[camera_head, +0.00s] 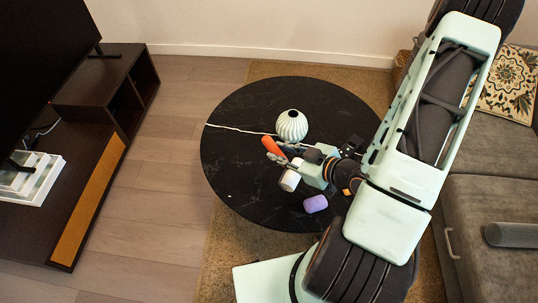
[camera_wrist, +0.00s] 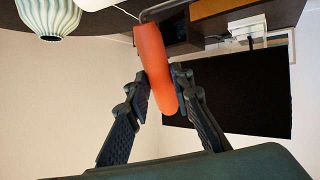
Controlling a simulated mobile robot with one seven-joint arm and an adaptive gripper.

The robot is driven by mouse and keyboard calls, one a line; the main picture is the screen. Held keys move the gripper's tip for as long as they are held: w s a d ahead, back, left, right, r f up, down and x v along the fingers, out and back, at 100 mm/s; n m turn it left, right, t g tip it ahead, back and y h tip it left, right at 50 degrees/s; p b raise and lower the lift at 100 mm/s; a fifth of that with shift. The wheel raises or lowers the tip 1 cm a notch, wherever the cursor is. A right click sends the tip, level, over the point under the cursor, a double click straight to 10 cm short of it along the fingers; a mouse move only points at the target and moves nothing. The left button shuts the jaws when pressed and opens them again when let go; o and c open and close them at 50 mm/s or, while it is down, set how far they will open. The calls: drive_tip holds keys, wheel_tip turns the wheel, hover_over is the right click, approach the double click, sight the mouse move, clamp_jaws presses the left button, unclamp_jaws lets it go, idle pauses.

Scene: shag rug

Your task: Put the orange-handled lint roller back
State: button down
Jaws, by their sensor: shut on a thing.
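The lint roller's orange handle (camera_head: 271,146) shows above the black round table, left of my gripper's body. In the wrist view the orange handle (camera_wrist: 155,60) stands between my two dark fingers, with a bent grey rod at its far end. My gripper (camera_head: 279,154) is shut on this handle; its fingers also show in the wrist view (camera_wrist: 160,79). A white cylinder (camera_head: 290,180) shows just below the gripper in the head view; I cannot tell whether it is the roller's head. The roller's head is out of the wrist view.
A pale ribbed vase (camera_head: 291,126) stands on the black table (camera_head: 235,105) behind the gripper. A purple cylinder (camera_head: 315,204) lies near the table's front edge. The table's left part is clear. A dark TV stand (camera_head: 100,140) is at left, a grey sofa (camera_head: 490,200) at right.

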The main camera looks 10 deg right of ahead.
drive_tip(key=w+f+b, duration=1.2)
drive_tip(key=b, duration=0.3)
drive_tip(key=shift+w+a+f, duration=0.2)
drive_tip(key=shift+w+a, duration=0.1)
drive_tip(key=shift+a, duration=0.1)
drive_tip(key=shift+f, duration=0.1)
drive_tip(key=c, duration=1.7)
unclamp_jaws()
